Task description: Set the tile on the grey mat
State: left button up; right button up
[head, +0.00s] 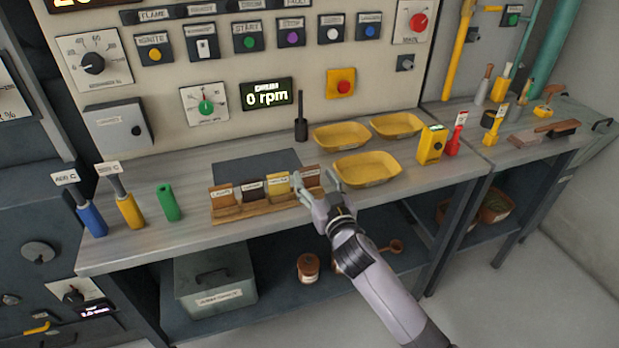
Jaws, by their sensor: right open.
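Several small labelled tiles stand upright in a wooden rack (240,212) near the bench's front edge. They are a brown tile (221,195) at the left, a dark brown tile (252,189), a yellow tile (278,185) and a brown tile (310,174) at the right end. The labels are too small to read surely. The flat dark grey mat (255,165) lies bare behind the rack. My right gripper (318,181) is open at the rack's right end, its fingertips either side of the right-end tile. I cannot tell whether they touch it. My left gripper is out of view.
Yellow trays (366,168) stand right of the mat, with a dark upright tool (300,122) behind. A control panel (300,65) rises behind the bench.

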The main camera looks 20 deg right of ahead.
aim_at(310, 169)
jog(key=shift+w, duration=0.5)
jog(key=shift+w+f+p, duration=0.15)
jog(key=shift+w+p, duration=0.35)
jog(key=shift+w, duration=1.85)
jog(key=shift+d, duration=0.1)
jog(key=shift+c, duration=0.2)
jog(key=c, duration=1.1)
notch_tip(310, 169, up, 19)
jog(key=shift+h, duration=0.3)
jog(key=s+f, duration=0.5)
jog(key=s, duration=0.5)
jog(key=s+f, duration=0.6)
jog(key=s, duration=0.5)
jog(key=s+a+f+p, duration=0.1)
jog(key=s+f, duration=0.4)
jog(key=s, duration=0.6)
jog(key=shift+f, duration=0.35)
